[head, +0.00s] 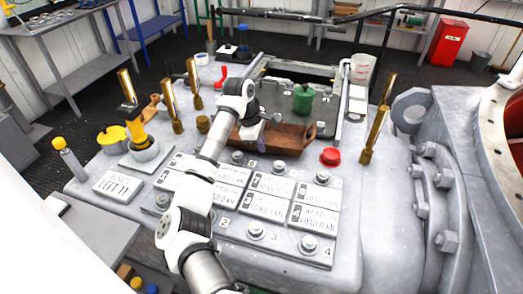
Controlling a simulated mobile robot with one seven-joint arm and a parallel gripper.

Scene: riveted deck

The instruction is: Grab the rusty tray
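The rusty tray (288,140) is a long, shallow brown tray on the grey deck block, behind the numbered plates. It has a raised handle-like end at its right, and my arm hides part of its left side. My gripper (262,122) hangs over the left half of the tray, close to it. I cannot tell whether it touches the tray. The fingers are small and partly hidden, so their opening does not show clearly.
A green pot (302,100) stands just behind the tray, and a red knob (330,156) sits to its right. Brass posts (377,128) rise at the right and left. Bolts and labelled plates (265,205) cover the front.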

